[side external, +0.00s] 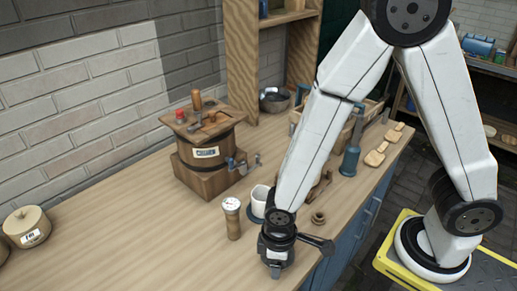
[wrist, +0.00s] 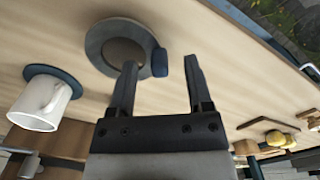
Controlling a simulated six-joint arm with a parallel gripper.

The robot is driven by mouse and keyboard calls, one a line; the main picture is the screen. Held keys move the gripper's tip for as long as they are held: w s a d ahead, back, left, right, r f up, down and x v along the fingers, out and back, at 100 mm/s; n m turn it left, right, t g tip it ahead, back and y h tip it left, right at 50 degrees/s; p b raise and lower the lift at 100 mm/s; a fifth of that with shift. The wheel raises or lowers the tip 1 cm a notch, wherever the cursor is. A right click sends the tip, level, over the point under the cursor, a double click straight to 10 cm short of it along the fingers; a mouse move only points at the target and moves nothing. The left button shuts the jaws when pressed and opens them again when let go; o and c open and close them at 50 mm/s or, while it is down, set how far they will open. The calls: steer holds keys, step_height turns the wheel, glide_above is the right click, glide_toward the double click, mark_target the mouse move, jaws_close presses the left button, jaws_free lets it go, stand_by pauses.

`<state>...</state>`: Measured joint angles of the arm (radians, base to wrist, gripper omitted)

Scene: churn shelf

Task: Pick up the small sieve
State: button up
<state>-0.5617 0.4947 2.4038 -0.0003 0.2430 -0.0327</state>
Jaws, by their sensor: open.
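The small sieve (wrist: 121,42) appears to be the round grey piece with a broad rim, a darker round middle and a short dark-blue handle. It lies on the table top at the upper middle of the wrist view. My gripper (wrist: 161,64) is open, with its two fingers pointing towards the sieve. In that view the blue handle shows between the fingertips, and the left finger overlaps the sieve's rim. Whether they touch cannot be told. In the side view my gripper (side external: 277,262) is low near the table's front edge, and I cannot make out the sieve there.
A white mug (wrist: 40,103) on a blue saucer (side external: 256,211) stands close by. A wooden cylinder with a white dial (side external: 232,218) stands to its left. A wooden churn (side external: 207,160) with a crank is behind.

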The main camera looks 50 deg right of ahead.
steer(key=shift+f, duration=0.5)
jaws_close()
